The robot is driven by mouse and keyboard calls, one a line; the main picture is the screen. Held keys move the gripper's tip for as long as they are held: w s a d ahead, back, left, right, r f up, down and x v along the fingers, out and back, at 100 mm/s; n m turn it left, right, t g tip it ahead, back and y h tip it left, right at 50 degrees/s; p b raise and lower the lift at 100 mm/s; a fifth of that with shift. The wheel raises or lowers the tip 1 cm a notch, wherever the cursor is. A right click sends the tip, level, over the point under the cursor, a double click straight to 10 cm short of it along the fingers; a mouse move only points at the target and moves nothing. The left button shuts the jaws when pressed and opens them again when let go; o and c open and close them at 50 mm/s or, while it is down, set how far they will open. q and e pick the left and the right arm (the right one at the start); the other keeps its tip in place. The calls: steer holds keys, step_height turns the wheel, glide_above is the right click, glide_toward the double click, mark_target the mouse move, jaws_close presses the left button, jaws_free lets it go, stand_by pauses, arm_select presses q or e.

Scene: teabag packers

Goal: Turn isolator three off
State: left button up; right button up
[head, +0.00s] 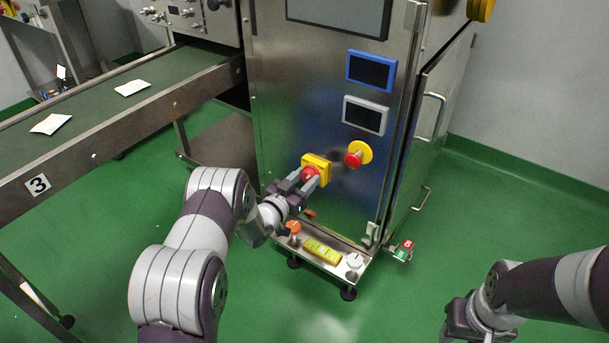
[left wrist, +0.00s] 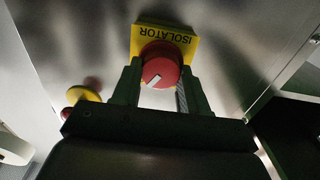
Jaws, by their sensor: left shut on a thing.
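The isolator is a yellow plate (head: 318,161) with a red round knob (head: 311,174) on the steel cabinet front. My left gripper (head: 306,183) is at the knob, its fingers on either side and shut on it. In the left wrist view the yellow plate (left wrist: 180,38) reads ISOLATOR upside down, and the red knob (left wrist: 160,66) sits between the two fingers. A short white mark on the knob lies aslant.
A red emergency stop on a yellow base (head: 359,154) is right of the isolator. Above it are a white-framed screen (head: 364,115) and a blue-framed screen (head: 371,72). A ledge with small items (head: 322,251) juts out below. The conveyor (head: 100,103) carries white packets. Green floor is clear at right.

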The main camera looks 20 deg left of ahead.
arm_select(q)
steer(key=n+p, duration=0.2)
steer(key=n, duration=0.1)
steer(key=shift+r+n, duration=0.1)
steer(key=shift+n, duration=0.3)
steer(key=n+p, duration=0.2)
steer(key=n, duration=0.1)
steer(key=shift+a+n, duration=0.1)
steer(key=shift+n, duration=0.2)
steer(key=n+p, duration=0.2)
steer(key=n, duration=0.2)
steer(key=shift+f+n+p, duration=0.15)
steer(key=shift+n+p, duration=0.15)
steer(key=shift+n, duration=0.6)
steer(key=shift+f+n+p, duration=0.15)
steer(key=shift+n+p, duration=0.1)
steer(key=shift+n, duration=0.65)
steer(key=o, duration=1.1)
steer(key=shift+c, duration=0.2)
steer(key=shift+a, duration=0.1)
